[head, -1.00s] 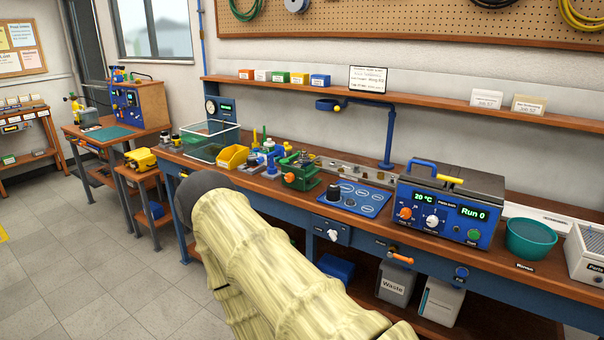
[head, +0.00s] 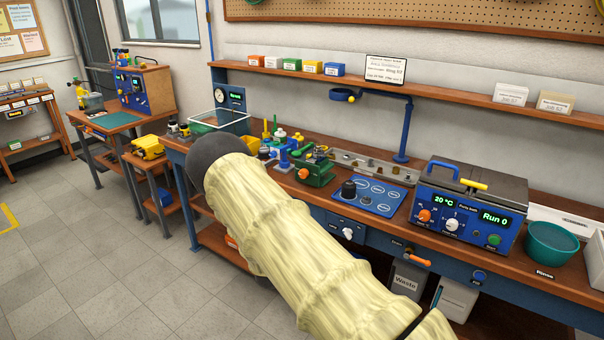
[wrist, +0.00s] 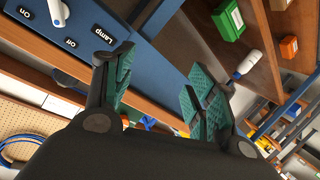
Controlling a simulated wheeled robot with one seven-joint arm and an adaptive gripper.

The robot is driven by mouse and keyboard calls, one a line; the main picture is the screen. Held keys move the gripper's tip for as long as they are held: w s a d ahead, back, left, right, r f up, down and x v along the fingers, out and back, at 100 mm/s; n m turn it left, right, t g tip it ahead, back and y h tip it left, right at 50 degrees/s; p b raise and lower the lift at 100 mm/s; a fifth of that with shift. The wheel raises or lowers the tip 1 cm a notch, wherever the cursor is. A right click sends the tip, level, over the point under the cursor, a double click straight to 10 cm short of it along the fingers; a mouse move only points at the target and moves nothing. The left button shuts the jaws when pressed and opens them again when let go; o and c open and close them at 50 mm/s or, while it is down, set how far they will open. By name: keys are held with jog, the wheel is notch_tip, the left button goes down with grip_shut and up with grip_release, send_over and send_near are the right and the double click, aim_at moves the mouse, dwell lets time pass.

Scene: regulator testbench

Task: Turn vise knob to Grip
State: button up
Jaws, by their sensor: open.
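A green vise (head: 318,169) with an orange knob (head: 303,174) on its front stands on the bench, right of my arm's end in the head view. A white knob (head: 347,233) sits on a blue panel on the bench front; its label is too small to read. My gripper (wrist: 158,88) is open and empty in the wrist view, its teal-padded fingers apart. Beyond them is a blue panel (wrist: 150,60) with a white knob (wrist: 58,12) beside the words Lamp, On and Off. No Grip label is readable. My arm hides the gripper in the head view.
A blue plate with a black knob (head: 348,188), a blue bath unit (head: 465,212) and a teal bowl (head: 551,242) stand on the bench. Below are a Waste container (head: 408,279) and an orange handle (head: 417,260). The floor (head: 90,240) at left is clear.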

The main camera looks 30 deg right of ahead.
aim_at(302, 176)
jog(key=w+d+r+m+g+h+p, duration=0.1)
jog(key=w+r+m+h, duration=0.15)
jog(key=w+r, duration=0.5)
jog(key=w+d+r+m+h+p, duration=0.1)
jog(key=w+r+m+h, duration=0.2)
jog(key=r, duration=0.7)
jog(key=shift+y, duration=0.55)
jog(key=p+x, duration=0.1)
jog(key=x, duration=0.2)
jog(key=p+x, duration=0.1)
jog(key=x, duration=0.3)
jog(key=w+p+x, duration=0.1)
jog(key=x, duration=0.3)
jog(key=c, duration=1)
jog(key=shift+f+b, duration=0.1)
jog(key=shift+b, duration=0.55)
jog(key=shift+c, duration=0.2)
